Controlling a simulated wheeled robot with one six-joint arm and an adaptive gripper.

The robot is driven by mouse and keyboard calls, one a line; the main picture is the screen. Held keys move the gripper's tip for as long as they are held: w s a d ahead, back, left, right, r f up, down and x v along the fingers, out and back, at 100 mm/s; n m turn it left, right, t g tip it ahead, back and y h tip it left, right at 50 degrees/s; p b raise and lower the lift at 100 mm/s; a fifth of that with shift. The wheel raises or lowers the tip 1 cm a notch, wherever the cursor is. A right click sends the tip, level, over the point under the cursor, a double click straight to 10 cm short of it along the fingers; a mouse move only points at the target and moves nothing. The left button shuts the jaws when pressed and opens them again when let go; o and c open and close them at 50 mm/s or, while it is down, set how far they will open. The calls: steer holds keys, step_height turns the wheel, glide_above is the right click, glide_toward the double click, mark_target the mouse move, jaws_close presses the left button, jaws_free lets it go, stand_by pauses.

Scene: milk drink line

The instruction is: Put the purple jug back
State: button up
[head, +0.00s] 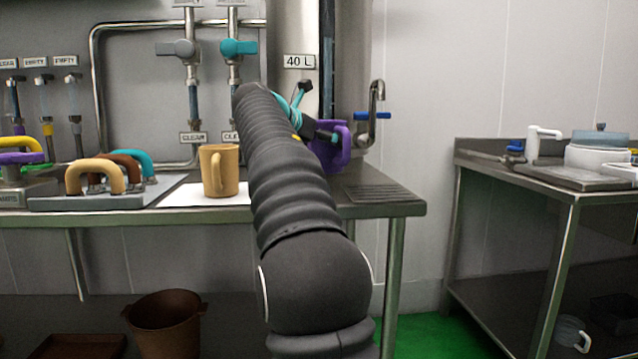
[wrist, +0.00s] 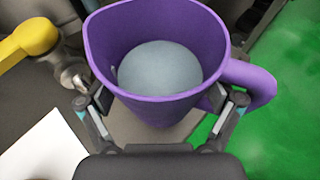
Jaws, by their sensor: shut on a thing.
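The purple jug (wrist: 158,108) is upright between my gripper's fingers (wrist: 160,98) in the wrist view, its handle to the right. The gripper is shut on its sides. A smooth grey-blue round surface shows inside; I cannot tell if it is liquid or the bottom. In the head view the purple jug (head: 345,146) shows partly behind my arm, near the counter's right end, left of the steel tap. My gripper (head: 312,128) is mostly hidden there. Whether the jug touches the counter is unclear.
A tan jug (head: 229,177) stands on a white mat (head: 180,198) left of my arm. A holder (head: 90,203) with several coloured handles is further left. A tap with a blue lever (head: 372,116) and a drain grate (head: 378,194) are at right. A second table (head: 540,183) stands apart.

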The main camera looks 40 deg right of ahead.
steer(key=f, duration=0.2)
steer(key=shift+w+a+f+b, duration=0.15)
steer(key=shift+a+f+b, duration=0.15)
steer(key=shift+b, duration=0.1)
steer(key=shift+d+f+b, duration=0.1)
steer(key=shift+f+b, duration=0.85)
steer(key=shift+f, duration=0.9)
steer(key=o, duration=1.5)
steer(key=shift+f, duration=0.1)
steer(key=shift+c, duration=0.2)
steer(key=shift+a+r, duration=0.3)
steer(key=shift+a, duration=0.05)
steer(key=p+v, duration=0.2)
steer(key=v, duration=0.9)
